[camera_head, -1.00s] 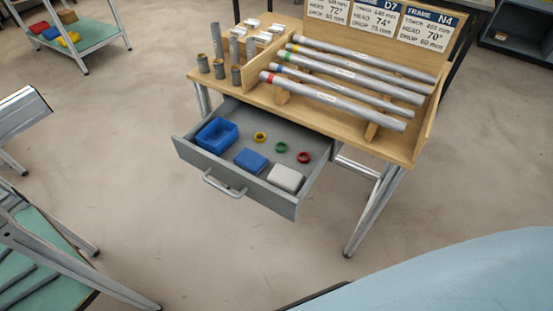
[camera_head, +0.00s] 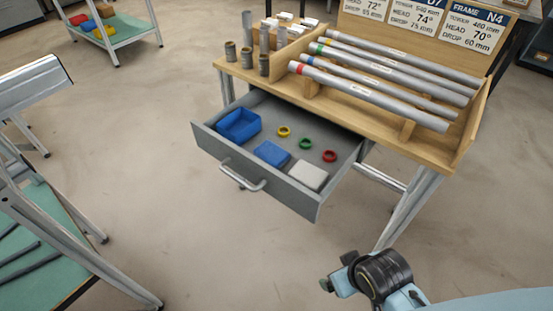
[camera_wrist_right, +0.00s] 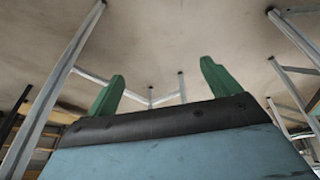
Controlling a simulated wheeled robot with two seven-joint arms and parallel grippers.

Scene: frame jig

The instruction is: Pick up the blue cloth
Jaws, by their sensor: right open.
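The blue cloth (camera_head: 272,153) lies folded flat in the open grey drawer (camera_head: 262,187), between a blue open box (camera_head: 239,125) and a white folded cloth or block (camera_head: 308,174). My right gripper (camera_head: 326,285) shows at the lower right of the head view, in front of the bench and well apart from the drawer. In the right wrist view its two green fingers (camera_wrist_right: 160,88) stand wide apart with nothing between them. My left gripper is not in view.
Yellow (camera_head: 284,132), green (camera_head: 305,143) and red (camera_head: 329,156) rings lie in the drawer behind the cloths. The drawer handle (camera_head: 242,176) sticks out in front. Metal tubes (camera_head: 390,70) rest on the wooden bench (camera_head: 440,152) above. The floor before the drawer is clear.

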